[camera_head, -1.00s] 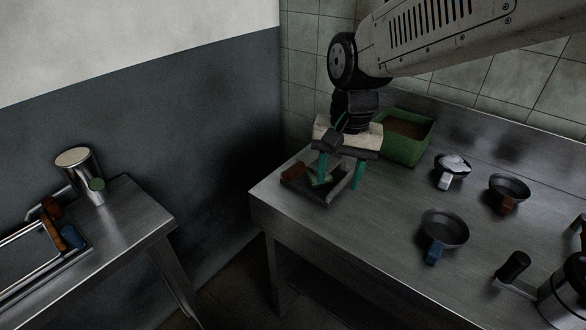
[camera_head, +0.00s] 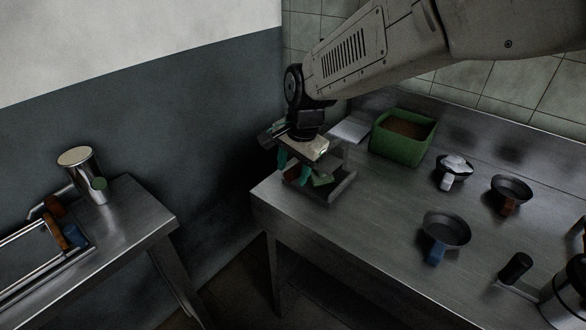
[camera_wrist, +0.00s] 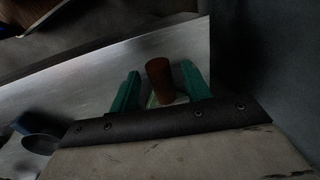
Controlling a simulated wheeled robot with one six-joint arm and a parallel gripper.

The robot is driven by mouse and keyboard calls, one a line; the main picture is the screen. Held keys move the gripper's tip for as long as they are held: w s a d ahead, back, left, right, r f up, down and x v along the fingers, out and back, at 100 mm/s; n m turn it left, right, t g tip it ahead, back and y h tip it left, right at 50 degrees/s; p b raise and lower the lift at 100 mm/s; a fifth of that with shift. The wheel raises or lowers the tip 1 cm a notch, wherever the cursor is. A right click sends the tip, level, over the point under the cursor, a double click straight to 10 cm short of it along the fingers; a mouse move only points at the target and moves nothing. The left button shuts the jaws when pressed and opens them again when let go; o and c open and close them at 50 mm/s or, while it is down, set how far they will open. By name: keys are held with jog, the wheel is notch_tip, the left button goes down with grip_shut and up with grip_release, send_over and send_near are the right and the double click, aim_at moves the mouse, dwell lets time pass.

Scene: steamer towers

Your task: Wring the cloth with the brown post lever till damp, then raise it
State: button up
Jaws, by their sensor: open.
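The dark grey wringer (camera_head: 345,186) stands at the left end of the steel counter. A green cloth (camera_head: 322,180) shows in it, partly hidden by my gripper. The brown post lever (camera_wrist: 159,80) rises between my two green fingers in the wrist view. In the head view the lever (camera_head: 290,175) is mostly hidden behind the fingers. My gripper (camera_head: 293,170) is open at the wringer's left side, with a finger on either side of the post. It also shows in the wrist view (camera_wrist: 160,88). I cannot tell whether the fingers touch the post. How wet the cloth is does not show.
A green box (camera_head: 397,150) with brown contents stands behind, right of a pale flat piece (camera_head: 349,130). Pans with white (camera_head: 447,184), brown (camera_head: 508,207) and blue (camera_head: 434,254) handles stand to the right. A gap separates this counter from the left table (camera_head: 135,215).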

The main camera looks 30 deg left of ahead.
jog(key=shift+f, duration=0.3)
